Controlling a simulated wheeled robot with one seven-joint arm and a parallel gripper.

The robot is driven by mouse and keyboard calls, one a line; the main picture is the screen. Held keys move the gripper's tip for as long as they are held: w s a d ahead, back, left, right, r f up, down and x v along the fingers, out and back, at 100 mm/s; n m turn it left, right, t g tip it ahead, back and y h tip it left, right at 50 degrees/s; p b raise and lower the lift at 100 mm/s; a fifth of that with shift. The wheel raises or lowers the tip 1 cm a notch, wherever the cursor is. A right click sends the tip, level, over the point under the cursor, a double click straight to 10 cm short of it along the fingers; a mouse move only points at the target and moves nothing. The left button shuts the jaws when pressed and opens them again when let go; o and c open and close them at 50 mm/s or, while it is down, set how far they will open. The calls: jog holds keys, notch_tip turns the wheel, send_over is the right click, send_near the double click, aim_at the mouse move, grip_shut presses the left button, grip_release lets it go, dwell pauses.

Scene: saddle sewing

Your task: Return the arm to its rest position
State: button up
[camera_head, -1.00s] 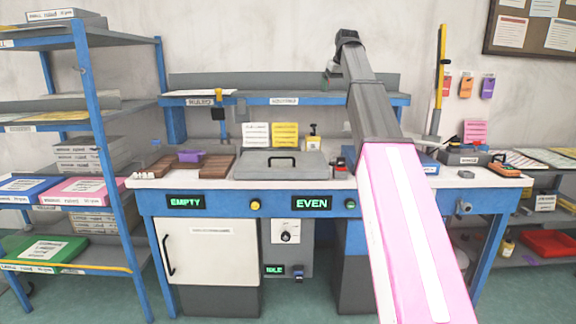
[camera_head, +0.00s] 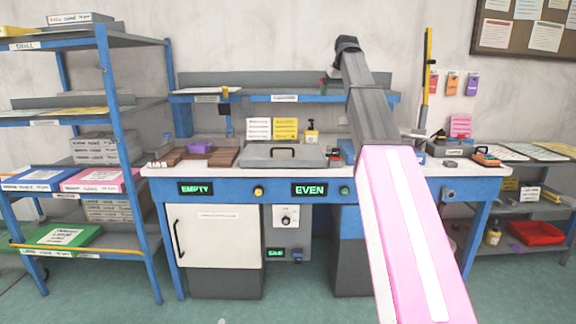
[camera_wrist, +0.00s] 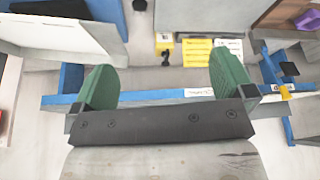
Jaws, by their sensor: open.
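My arm crosses the right half of the head view, a pink link low and grey links above, reaching up over the workbench (camera_head: 330,171). In the wrist view my gripper (camera_wrist: 165,85) shows two green fingers held wide apart, with nothing between them. The wrist view looks past the fingers at the bench's blue-edged upper shelf, tilted in the picture. In the head view the fingers are hidden behind the arm's end.
A blue shelf rack (camera_head: 125,150) with boxes stands left. The bench holds a grey lidded box (camera_head: 284,160), brown blocks with a purple item (camera_head: 200,148) and a yellow card (camera_head: 286,129). A red tray (camera_head: 537,233) sits low right. Floor in front is clear.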

jog(key=s+f+m+g, duration=0.1)
jog(key=s+f, duration=0.2)
jog(key=f, duration=0.9)
jog(key=s+f, duration=0.3)
jog(key=f, duration=0.9)
jog(key=s+f+m+g, duration=0.1)
jog(key=s+f, duration=0.3)
jog(key=f, duration=0.8)
jog(key=s+f+m+g+h, duration=0.1)
jog(key=s+f+g, duration=0.1)
jog(key=s+f, duration=2.2)
notch_tip(320, 180, down, 3)
jog(key=shift+f, duration=0.15)
jog(key=shift+s, duration=0.1)
